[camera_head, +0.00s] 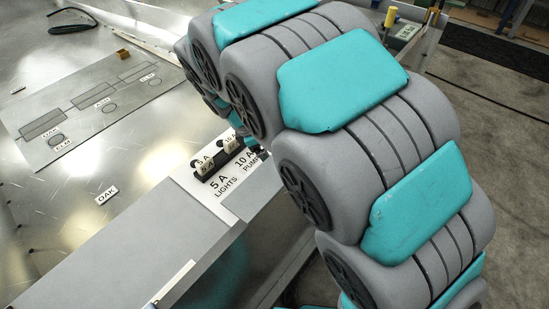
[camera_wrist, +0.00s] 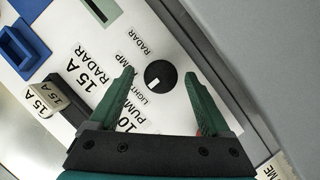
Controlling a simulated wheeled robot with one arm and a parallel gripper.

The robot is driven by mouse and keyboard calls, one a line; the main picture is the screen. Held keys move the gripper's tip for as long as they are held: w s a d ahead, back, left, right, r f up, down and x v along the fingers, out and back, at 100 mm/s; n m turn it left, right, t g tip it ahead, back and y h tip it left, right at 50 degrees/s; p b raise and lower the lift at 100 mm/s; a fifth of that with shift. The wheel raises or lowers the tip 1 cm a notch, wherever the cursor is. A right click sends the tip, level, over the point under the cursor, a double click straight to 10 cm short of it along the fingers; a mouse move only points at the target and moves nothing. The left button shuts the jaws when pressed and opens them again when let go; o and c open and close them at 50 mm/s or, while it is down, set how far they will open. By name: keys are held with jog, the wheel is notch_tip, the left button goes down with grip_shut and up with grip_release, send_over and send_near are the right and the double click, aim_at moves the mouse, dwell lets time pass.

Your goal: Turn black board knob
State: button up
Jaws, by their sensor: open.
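The black knob (camera_wrist: 159,75) is a round dial with a white pointer mark. In the wrist view it sits on a white board (camera_wrist: 75,85), with the labels LIGHT, PUMP and RADAR around it. My gripper (camera_wrist: 165,80) is open. Its two green fingers are on either side of the knob in the picture, one left and one right, with visible gaps. I cannot tell how far above the board the fingertips are. In the head view the white board (camera_head: 216,203) shows in part, and my arm hides the knob and most of my gripper.
A blue holder (camera_wrist: 20,48) and a 15 A block (camera_wrist: 57,95) are on the board's left in the wrist view. Two small labelled blocks (camera_head: 205,165) stand in a black holder in the head view. A grey outlined plate (camera_head: 95,105) lies at left, with a loose OAK tag (camera_head: 106,195).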

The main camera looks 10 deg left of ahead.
jog(key=shift+d+f, duration=0.15)
jog(key=shift+f, duration=0.2)
jog(key=shift+c, duration=0.2)
grip_shut()
